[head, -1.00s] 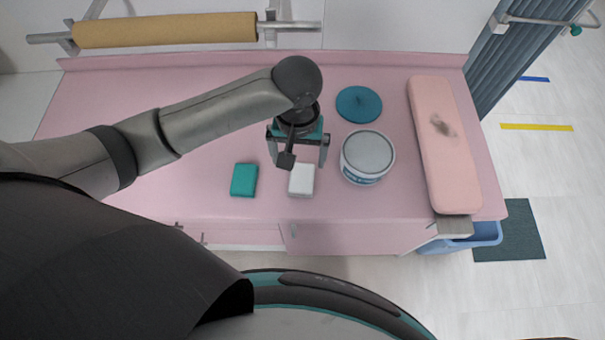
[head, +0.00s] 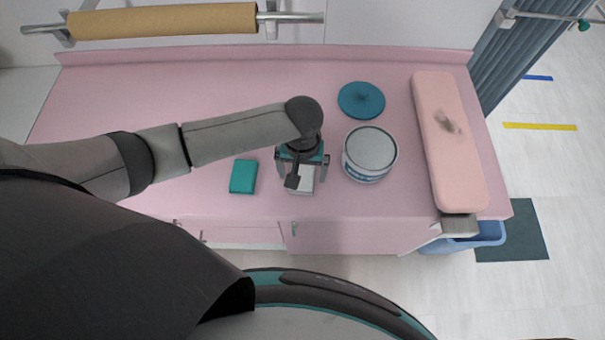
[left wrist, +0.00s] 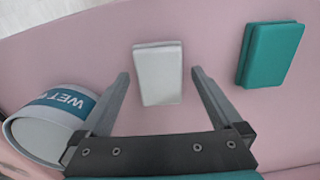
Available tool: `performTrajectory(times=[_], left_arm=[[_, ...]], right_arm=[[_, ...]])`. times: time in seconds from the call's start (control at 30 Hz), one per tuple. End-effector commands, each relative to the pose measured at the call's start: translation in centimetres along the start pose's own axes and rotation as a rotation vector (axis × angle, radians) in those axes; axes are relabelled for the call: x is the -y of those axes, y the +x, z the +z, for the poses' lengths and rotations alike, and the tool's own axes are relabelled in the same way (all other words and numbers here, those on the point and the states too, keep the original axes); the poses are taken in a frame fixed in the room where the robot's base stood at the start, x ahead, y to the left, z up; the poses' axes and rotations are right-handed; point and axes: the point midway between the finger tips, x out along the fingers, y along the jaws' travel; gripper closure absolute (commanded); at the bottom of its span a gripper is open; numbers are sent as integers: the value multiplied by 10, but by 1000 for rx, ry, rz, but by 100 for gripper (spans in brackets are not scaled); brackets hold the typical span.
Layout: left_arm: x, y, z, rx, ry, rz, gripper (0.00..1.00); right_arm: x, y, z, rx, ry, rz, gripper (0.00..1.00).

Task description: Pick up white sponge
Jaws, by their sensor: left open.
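The white sponge (head: 301,183) lies on the pink counter (head: 215,110), partly hidden by my left gripper in the head view. In the left wrist view the white sponge (left wrist: 159,73) shows whole, just beyond and between the two fingers. My left gripper (head: 302,176) is open and empty above the sponge, with a finger toward each side of it; the wrist view also shows this gripper (left wrist: 160,73). Contact with the sponge cannot be seen. My right gripper is in neither view.
A teal sponge (head: 243,176) lies left of the white one, and also shows in the wrist view (left wrist: 270,54). Right of it stand a white tub (head: 369,154), a teal lid (head: 361,100) and a stained pink cushion (head: 449,140). A blue bin (head: 478,237) is below the counter's right end.

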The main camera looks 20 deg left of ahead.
Motion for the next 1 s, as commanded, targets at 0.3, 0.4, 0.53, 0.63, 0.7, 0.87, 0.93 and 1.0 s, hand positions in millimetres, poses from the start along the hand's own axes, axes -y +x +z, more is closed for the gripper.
performTrajectory(times=[0.3,0.4,0.53,0.63,0.7,0.87,0.93,1.0], left_arm=[[0,-1,0,0,0,1,22],[0,-1,0,0,0,1,34],[0,-1,0,0,0,1,48],[0,-1,0,0,0,1,60],[0,-1,0,0,0,1,68],[0,-1,0,0,0,1,81],[0,-1,0,0,0,1,81],[0,-1,0,0,0,1,81]], right_arm=[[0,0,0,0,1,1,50],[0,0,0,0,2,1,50],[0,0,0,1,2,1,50],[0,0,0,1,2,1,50],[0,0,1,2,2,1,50],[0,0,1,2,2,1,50],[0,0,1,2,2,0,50],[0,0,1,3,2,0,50]])
